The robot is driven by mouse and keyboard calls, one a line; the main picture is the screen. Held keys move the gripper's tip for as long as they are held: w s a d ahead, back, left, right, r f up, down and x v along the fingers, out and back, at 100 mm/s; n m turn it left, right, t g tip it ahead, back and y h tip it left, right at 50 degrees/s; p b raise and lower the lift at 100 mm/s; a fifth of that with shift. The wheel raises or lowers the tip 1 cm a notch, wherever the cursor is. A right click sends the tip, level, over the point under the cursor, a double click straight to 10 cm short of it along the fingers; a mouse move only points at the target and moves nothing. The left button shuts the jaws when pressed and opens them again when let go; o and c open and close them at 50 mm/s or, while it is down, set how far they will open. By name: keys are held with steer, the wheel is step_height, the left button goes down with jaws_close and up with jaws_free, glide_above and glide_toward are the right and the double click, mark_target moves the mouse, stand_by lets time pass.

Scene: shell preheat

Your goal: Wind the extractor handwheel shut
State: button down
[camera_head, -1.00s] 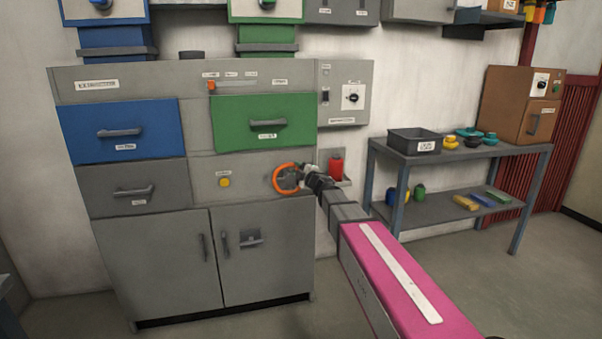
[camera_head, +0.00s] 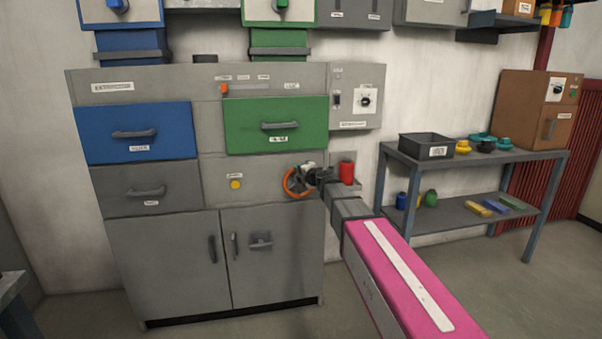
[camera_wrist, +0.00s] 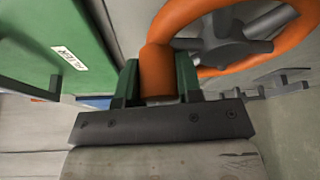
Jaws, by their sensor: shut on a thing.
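The extractor handwheel has an orange rim (camera_head: 287,183) and dark grey spokes. It is on the front of the grey cabinet (camera_head: 216,180), right of a yellow button. In the wrist view the orange rim (camera_wrist: 185,18) and grey hub (camera_wrist: 228,50) fill the upper right. My gripper (camera_head: 313,177) is at the right side of the wheel and covers part of it. In the wrist view my gripper (camera_wrist: 158,85) is shut on an orange part of the wheel, with a green finger on each side. An orange-red marker (camera_head: 224,90) sits on the upper panel under small labels.
A green drawer (camera_head: 275,124) is above the wheel and a blue drawer (camera_head: 136,133) is to its left. A red cylinder (camera_head: 347,172) stands close right of my gripper. A bench (camera_head: 475,157) with a black tray (camera_head: 426,146) stands further right.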

stand_by(0.4)
steer(key=c, duration=0.8)
jaws_free()
steer(key=shift+a, duration=0.1)
steer(key=v, duration=1)
steer(key=shift+s+d, duration=0.2)
steer(key=shift+s, duration=0.15)
steer(key=shift+d, duration=0.1)
